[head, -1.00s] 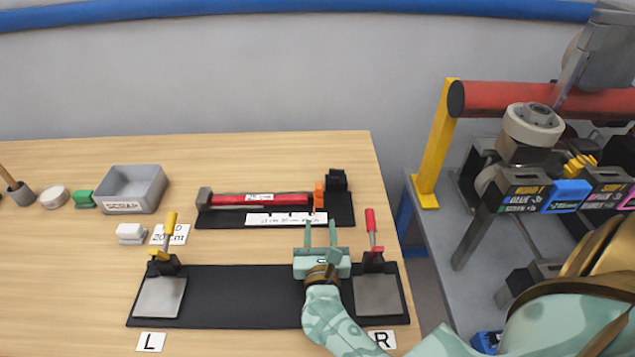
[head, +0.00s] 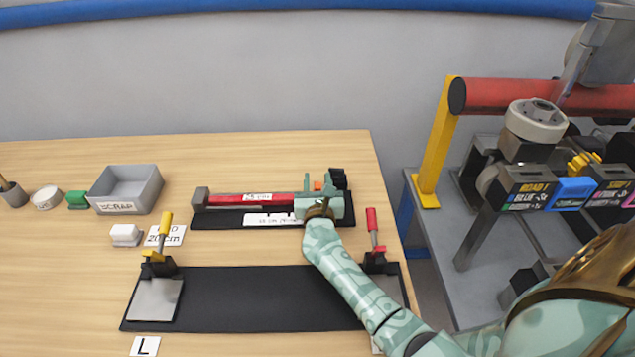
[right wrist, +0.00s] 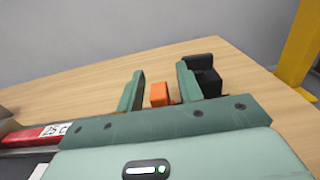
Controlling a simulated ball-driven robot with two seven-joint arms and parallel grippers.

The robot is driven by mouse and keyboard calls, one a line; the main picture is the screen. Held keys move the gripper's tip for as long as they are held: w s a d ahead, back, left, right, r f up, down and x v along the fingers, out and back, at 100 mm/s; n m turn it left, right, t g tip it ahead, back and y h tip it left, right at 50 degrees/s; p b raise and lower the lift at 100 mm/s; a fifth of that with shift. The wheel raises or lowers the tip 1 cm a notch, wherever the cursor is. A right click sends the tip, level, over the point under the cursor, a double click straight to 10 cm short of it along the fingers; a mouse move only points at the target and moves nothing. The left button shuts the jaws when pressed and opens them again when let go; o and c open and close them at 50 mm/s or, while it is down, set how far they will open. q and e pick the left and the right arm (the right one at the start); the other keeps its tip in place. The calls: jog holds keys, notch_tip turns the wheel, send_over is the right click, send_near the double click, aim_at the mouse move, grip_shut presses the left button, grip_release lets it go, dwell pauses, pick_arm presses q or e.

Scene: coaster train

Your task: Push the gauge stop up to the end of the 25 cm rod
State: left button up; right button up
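The red rod (head: 222,200) lies along the black gauge board (head: 214,222), its left end by a grey block (head: 201,198). Its label reads 25 cm; it also shows in the right wrist view (right wrist: 25,136). The orange gauge stop (head: 317,186) is near the rod's right end, partly hidden by my right gripper (head: 322,181). In the right wrist view the orange stop (right wrist: 159,94) stands between my two open fingers, with a visible gap on each side. Whether the stop touches the rod is hidden. My left gripper is out of view.
A black block (head: 338,179) stands at the board's right end, close to my right finger. A clamp fixture (head: 240,300) with yellow and red handles lies in front. A grey scrap tray (head: 125,207) stands left. A machine stands beyond the table's right edge.

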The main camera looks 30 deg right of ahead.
grip_shut()
jog(key=shift+w+a+f+b, duration=0.1)
jog(key=shift+w+a+b, duration=0.25)
jog(key=shift+a, duration=0.35)
grip_release()
